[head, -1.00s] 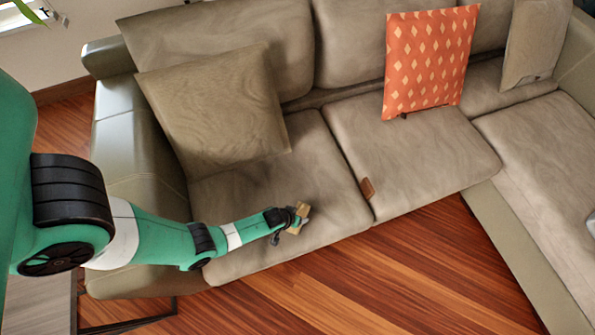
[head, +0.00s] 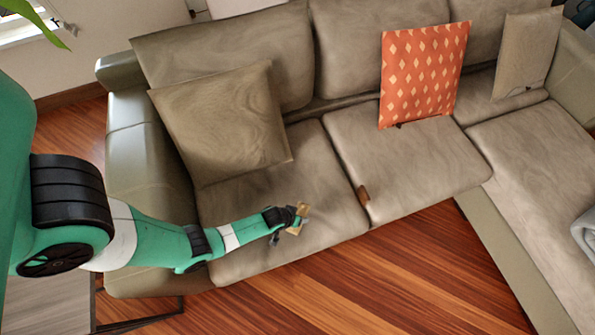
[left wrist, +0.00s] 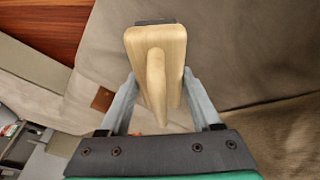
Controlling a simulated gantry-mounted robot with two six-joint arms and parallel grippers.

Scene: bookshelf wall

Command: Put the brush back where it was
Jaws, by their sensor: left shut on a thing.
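The brush (left wrist: 171,48) is a pale wooden block with a raised rounded handle, and a dark strip shows at its far end. My left gripper (left wrist: 158,95) is shut on it, with one finger on each side of the wood. In the head view the brush (head: 301,212) is a small tan shape at the tip of my left gripper (head: 290,219), in front of the left seat of the sofa. I cannot tell whether the brush touches the seat. My right gripper is not in view.
The grey-brown sofa (head: 410,165) fills most of the head view. A beige cushion (head: 222,125) leans at its left and an orange patterned cushion (head: 424,75) further right. A small brown tag (head: 363,195) is at the seat gap. Wooden floor (head: 400,270) lies in front.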

